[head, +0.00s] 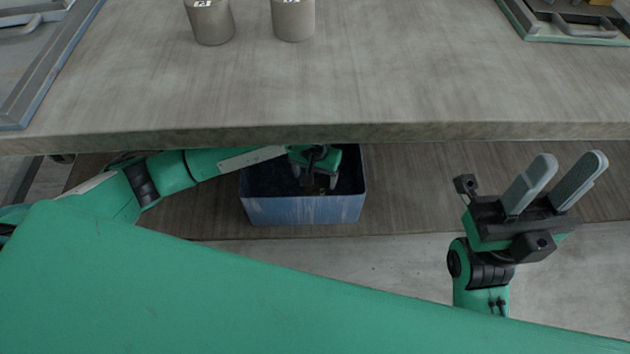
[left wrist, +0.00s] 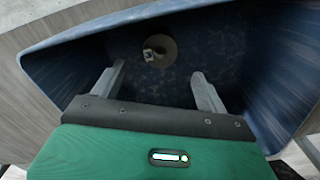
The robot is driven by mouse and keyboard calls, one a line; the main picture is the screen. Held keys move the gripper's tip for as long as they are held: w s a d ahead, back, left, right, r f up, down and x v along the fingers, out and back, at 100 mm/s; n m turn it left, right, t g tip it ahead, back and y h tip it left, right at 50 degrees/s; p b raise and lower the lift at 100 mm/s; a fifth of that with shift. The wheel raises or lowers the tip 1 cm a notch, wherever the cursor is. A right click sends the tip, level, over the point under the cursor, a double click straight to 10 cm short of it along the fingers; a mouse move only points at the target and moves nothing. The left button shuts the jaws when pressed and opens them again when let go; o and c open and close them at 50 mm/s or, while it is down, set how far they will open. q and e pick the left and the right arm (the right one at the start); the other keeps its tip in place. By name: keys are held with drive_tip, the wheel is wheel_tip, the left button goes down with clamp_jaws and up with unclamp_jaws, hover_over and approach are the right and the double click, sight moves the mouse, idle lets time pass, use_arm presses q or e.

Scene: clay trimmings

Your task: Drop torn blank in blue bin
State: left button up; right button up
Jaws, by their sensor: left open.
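The blue bin (head: 305,210) stands on the lower shelf under the table's front edge. My left gripper (head: 318,182) is over the bin's opening, with its fingers pointing down into it. In the left wrist view my left gripper (left wrist: 158,76) is open, with nothing between its fingers. Beyond the fingertips a round tan clay piece with a pale marking, seemingly the torn blank (left wrist: 166,57), is inside the blue bin (left wrist: 38,68), apart from both fingers. In the head view this piece is not clearly visible. My right gripper (head: 570,178) is open and empty, right of the bin.
Two grey-beige clay cylinders (head: 211,26) (head: 294,22) with labels stand on the table (head: 400,75). A tray with a handle (head: 575,30) is at the back right, and a metal-edged frame (head: 45,65) is at the left. The table's front edge overhangs the shelf.

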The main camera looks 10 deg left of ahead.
use_arm(q)
drive_tip(key=shift+r+p, duration=0.4)
drive_tip(key=shift+r, duration=1.85)
